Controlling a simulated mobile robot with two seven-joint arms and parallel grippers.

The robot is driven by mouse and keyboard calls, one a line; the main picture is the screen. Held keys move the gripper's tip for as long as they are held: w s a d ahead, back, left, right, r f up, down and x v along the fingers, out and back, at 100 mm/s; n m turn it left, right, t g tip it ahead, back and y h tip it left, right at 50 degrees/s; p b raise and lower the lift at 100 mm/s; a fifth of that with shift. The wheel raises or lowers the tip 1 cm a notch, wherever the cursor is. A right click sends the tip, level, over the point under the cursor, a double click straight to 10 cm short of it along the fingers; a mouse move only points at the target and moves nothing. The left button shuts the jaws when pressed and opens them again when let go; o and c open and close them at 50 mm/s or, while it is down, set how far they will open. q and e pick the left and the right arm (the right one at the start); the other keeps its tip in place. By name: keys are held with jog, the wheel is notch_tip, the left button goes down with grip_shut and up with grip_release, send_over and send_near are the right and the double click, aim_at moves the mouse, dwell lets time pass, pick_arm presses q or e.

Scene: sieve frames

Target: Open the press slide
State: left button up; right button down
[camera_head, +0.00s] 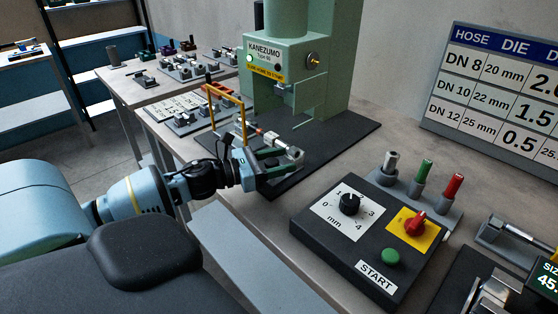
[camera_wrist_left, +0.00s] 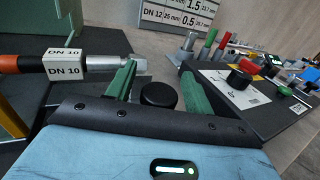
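The green press (camera_head: 300,60), marked KANEZUMO, stands on a dark base plate (camera_head: 345,137). A yellow bar frame (camera_head: 242,122) stands in front of it at the left. My left gripper (camera_head: 275,163) is low in front of the press. In the left wrist view its green fingers (camera_wrist_left: 158,76) are apart, with a black round knob (camera_wrist_left: 158,95) showing between them. I cannot tell whether they touch it. A hose with a white DN 10 label (camera_wrist_left: 64,66) and a metal fitting lies just beyond the left finger. I cannot clearly make out the slide. My right gripper is out of view.
A control box (camera_head: 362,240) with a dial, red switch and green START button stands right of my left gripper. A holder with grey, green and red pins (camera_head: 420,190) is behind it. A die chart (camera_head: 500,90) stands at the back right. Trays of small parts (camera_head: 190,68) lie left of the press.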

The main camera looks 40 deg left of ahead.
pick_arm(q)
jog(key=shift+s+a, duration=0.1)
jog(key=shift+s+a+f, duration=0.1)
jog(key=shift+s+a, duration=0.15)
jog(key=shift+s, duration=0.25)
jog(key=v, duration=0.6)
jog(key=shift+s+a, duration=0.1)
jog(key=shift+s, duration=0.15)
dwell(0.4)
